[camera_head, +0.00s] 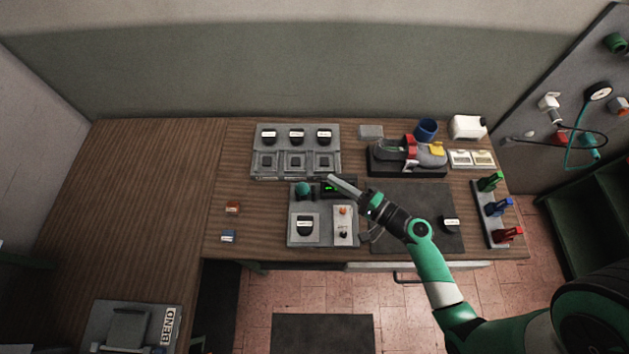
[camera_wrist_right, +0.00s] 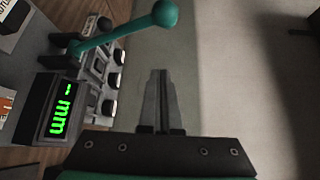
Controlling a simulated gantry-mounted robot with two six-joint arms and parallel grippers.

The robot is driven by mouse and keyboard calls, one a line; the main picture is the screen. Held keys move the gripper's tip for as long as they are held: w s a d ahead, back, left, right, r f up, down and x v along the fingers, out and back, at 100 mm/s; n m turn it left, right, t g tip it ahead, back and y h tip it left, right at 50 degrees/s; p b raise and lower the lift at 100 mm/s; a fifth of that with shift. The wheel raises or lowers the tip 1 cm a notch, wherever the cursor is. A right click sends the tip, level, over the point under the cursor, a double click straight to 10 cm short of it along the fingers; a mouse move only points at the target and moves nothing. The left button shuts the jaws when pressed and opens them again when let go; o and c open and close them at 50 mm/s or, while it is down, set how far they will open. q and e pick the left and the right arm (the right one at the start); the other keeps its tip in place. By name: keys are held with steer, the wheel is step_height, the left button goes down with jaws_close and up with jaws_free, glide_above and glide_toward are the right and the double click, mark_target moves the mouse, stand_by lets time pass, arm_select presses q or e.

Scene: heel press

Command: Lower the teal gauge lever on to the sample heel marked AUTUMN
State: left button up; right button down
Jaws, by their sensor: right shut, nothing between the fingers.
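The gauge (camera_head: 320,238) stands near the middle of the bench. Its teal lever (camera_head: 303,188) has a ball knob and stands up off the base; the rod and knob show large in the right wrist view (camera_wrist_right: 165,13). A dark heel (camera_head: 305,226) with a white label sits on the gauge base; the label is too small to read. The display (camera_head: 331,188) glows green, with dashes and "mm" in the wrist view (camera_wrist_right: 57,108). My right gripper (camera_head: 333,180) is shut and empty just right of the knob, apart from it in the wrist view. My left gripper is out of view.
A grey rack (camera_head: 257,143) behind the gauge holds three dark heels at the back, above square sockets. Another labelled heel (camera_head: 451,223) lies on the dark mat (camera_head: 448,197).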

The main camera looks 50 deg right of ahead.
mark_target(304, 191)
steer(key=shift+w+a+p, duration=0.7)
steer(key=shift+w+a, duration=1.25)
steer(key=shift+w, duration=0.3)
